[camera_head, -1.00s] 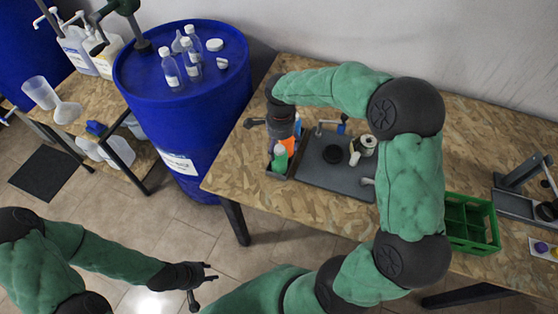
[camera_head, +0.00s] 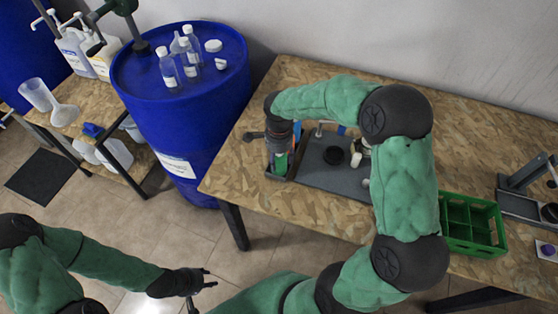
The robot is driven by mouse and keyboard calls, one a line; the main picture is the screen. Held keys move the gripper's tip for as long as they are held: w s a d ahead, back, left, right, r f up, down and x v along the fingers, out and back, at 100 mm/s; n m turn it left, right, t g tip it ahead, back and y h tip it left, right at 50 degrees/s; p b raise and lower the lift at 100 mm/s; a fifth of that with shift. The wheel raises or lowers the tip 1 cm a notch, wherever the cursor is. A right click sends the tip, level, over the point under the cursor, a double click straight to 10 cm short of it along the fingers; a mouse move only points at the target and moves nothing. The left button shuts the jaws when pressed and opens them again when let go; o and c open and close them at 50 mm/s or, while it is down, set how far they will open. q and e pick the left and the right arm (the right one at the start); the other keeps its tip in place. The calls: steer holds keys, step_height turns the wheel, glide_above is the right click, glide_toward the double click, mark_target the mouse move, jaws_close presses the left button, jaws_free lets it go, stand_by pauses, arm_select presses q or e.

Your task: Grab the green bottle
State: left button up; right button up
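The green bottle (camera_head: 281,165) stands in a dark holder (camera_head: 275,176) at the left end of the grey tray on the wooden table. Its upper part is hidden behind my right gripper (camera_head: 279,150). The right gripper points down over the bottle; I cannot see whether its fingers touch or enclose it. My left gripper (camera_head: 203,284) is empty, its fingers apart, low over the floor in front of the table and well away from the bottle.
The grey tray (camera_head: 330,178) holds a round black part and a small white bottle. A green crate (camera_head: 471,225) stands to the right. A blue drum (camera_head: 187,110) with clear bottles on top stands left of the table.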

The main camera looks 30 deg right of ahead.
steer(key=shift+c, duration=1)
